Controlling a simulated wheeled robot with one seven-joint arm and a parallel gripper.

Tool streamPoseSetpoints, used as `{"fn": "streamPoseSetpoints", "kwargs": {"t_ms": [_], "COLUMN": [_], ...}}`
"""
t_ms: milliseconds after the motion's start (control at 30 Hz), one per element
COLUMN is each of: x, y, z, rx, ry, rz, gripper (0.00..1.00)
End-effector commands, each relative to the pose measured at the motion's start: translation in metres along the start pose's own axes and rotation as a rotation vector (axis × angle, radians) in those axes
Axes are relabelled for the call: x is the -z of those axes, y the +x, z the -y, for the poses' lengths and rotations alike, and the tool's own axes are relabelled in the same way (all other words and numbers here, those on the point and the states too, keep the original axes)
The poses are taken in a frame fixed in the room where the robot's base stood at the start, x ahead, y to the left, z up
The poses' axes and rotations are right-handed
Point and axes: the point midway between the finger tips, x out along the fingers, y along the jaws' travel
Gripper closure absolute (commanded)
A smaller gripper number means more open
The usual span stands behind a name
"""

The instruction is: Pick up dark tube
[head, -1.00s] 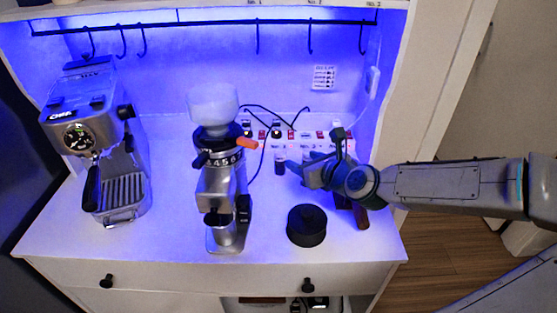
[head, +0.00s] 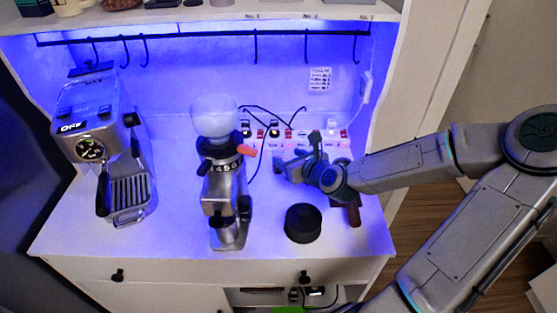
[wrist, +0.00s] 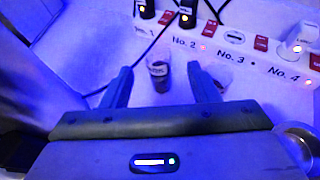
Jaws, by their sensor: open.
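The dark tube (wrist: 159,78) stands upright on the white counter in the wrist view, with a pale label near its top. My gripper (wrist: 159,70) is open, with one blue-lit finger left of the tube and the other right of it. A gap shows on each side, and I see no contact. In the head view my gripper (head: 280,166) is low over the counter, right of the grinder, and hides most or all of the tube.
A power strip (wrist: 235,38) with plugs, red switches and cables runs behind the tube. The grinder (head: 225,190) and espresso machine (head: 105,150) stand left. A black round container (head: 303,223) and a brown-handled tool (head: 353,213) are nearer the front.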

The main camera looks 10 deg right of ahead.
Motion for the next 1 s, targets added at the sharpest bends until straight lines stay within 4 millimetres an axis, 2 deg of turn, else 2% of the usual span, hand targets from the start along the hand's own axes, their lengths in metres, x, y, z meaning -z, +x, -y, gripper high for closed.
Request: {"fn": "streamPoseSetpoints", "kwargs": {"t_ms": [133,467,800,1000], "x": [0.001,0.0,-0.001,0.0], "y": [0.015,0.029,0.064,0.072], "z": [-0.001,-0.001,-0.003,-0.002], "rx": [-0.001,-0.001,0.0,0.001], "ry": [0.0,0.001,0.002,0.002], "rz": [0.001,0.0,0.0,0.0], "gripper": [0.45,0.45,0.45,0.45]}}
